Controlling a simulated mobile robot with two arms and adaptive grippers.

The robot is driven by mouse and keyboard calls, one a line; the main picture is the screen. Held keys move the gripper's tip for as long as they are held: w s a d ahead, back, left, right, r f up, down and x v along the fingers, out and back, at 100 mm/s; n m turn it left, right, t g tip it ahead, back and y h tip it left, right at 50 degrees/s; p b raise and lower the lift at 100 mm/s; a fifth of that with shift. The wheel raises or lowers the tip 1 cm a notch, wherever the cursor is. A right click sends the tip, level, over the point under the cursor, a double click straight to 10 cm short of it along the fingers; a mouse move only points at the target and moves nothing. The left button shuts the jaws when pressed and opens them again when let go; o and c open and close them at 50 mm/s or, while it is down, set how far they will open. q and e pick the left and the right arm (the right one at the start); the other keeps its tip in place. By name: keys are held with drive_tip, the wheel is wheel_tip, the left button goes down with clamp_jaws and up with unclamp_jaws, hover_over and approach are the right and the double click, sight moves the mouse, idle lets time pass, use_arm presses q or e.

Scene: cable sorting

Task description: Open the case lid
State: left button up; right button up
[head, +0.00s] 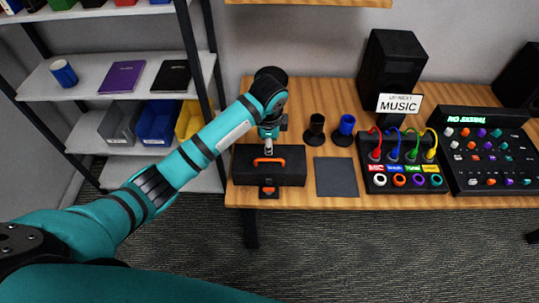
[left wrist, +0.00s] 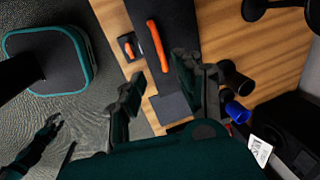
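The black case (head: 290,173) lies on the wooden table with its lid shut. An orange handle (head: 268,160) is on it, and it also shows in the left wrist view (left wrist: 157,46). A small black piece with an orange mark (head: 269,190) is at the case's front edge. My left gripper (head: 268,146) is above the case near its back, pointing down. In the left wrist view its fingers (left wrist: 160,84) are spread with nothing between them. My right gripper (left wrist: 62,137) shows small at the lower left of the left wrist view, fingers apart, away from the table.
A dark flat mat (head: 336,177) lies right of the case. Black (head: 316,128) and blue (head: 346,128) cups stand behind it. A box with coloured cables (head: 404,178), a mixer (head: 490,160) and a speaker (head: 390,68) are farther right. A shelf (head: 90,75) stands left.

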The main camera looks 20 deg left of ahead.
sight(269, 160)
use_arm(q)
drive_tip(key=f, duration=0.3)
drive_tip(key=w+f, duration=0.1)
drive_tip(key=f, duration=0.2)
drive_tip(key=w+f, duration=0.1)
drive_tip(key=f, duration=0.3)
drive_tip(key=shift+a+p, duration=0.25)
drive_tip(key=shift+p, duration=0.1)
clamp_jaws()
